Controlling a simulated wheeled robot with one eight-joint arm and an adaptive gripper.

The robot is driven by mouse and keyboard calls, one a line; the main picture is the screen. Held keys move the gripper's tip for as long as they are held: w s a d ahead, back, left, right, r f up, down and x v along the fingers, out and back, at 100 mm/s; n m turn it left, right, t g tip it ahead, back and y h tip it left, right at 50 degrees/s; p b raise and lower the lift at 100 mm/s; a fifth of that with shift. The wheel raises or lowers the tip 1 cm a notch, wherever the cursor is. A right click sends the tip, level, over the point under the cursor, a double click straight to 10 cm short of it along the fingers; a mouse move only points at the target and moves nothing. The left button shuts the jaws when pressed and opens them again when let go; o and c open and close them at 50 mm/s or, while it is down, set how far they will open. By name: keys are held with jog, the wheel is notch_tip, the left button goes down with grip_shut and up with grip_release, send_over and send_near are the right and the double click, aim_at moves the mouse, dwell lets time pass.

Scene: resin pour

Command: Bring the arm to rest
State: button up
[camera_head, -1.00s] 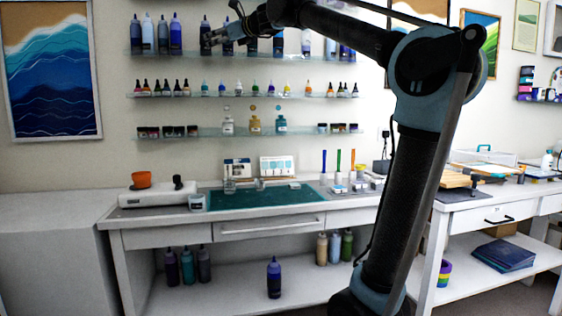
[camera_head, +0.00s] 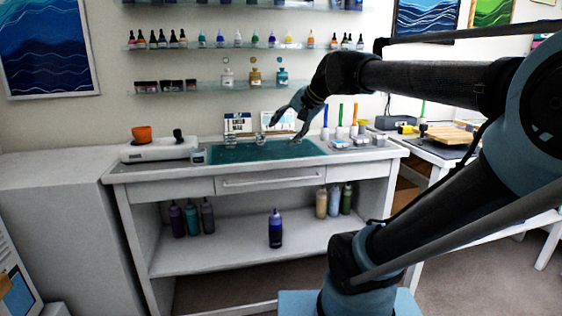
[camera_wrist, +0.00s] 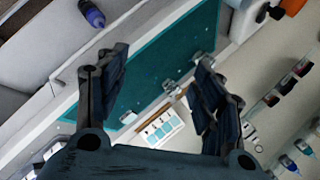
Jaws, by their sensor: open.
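My gripper (camera_head: 285,131) hangs at the end of my arm in front of the workbench, over the teal mat (camera_head: 232,152) as seen in the head view. In the wrist view my gripper (camera_wrist: 162,62) has its two fingers spread wide with nothing between them. Beyond the fingers the wrist view shows the teal mat (camera_wrist: 148,78), small clear cups and a white card with blue squares (camera_wrist: 162,128). My arm reaches in from the right, bent at the elbow. The gap between the fingers and the bench top is hard to judge.
The workbench (camera_head: 170,190) carries a white scale (camera_head: 160,151) with an orange cup (camera_head: 142,133). Glass shelves (camera_head: 210,92) with small bottles hang behind. A dark blue bottle (camera_head: 275,228) stands on the lower shelf. A side table stands at the right.

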jog(key=s+d+f+n+g+h, duration=0.1)
jog(key=s+d+f+h, duration=0.1)
jog(key=s+d+f, duration=0.3)
jog(key=s+d+f+n+g+h, duration=0.1)
jog(key=s+d+f, duration=0.5)
jog(key=f, duration=0.7)
jog(key=s+d+f+n+g+h, duration=0.1)
jog(key=s+d+f+n+h, duration=0.2)
jog(key=s+d+f, duration=0.3)
notch_tip(320, 180, down, 3)
jog(key=shift+d, duration=0.2)
jog(key=shift+s, duration=0.1)
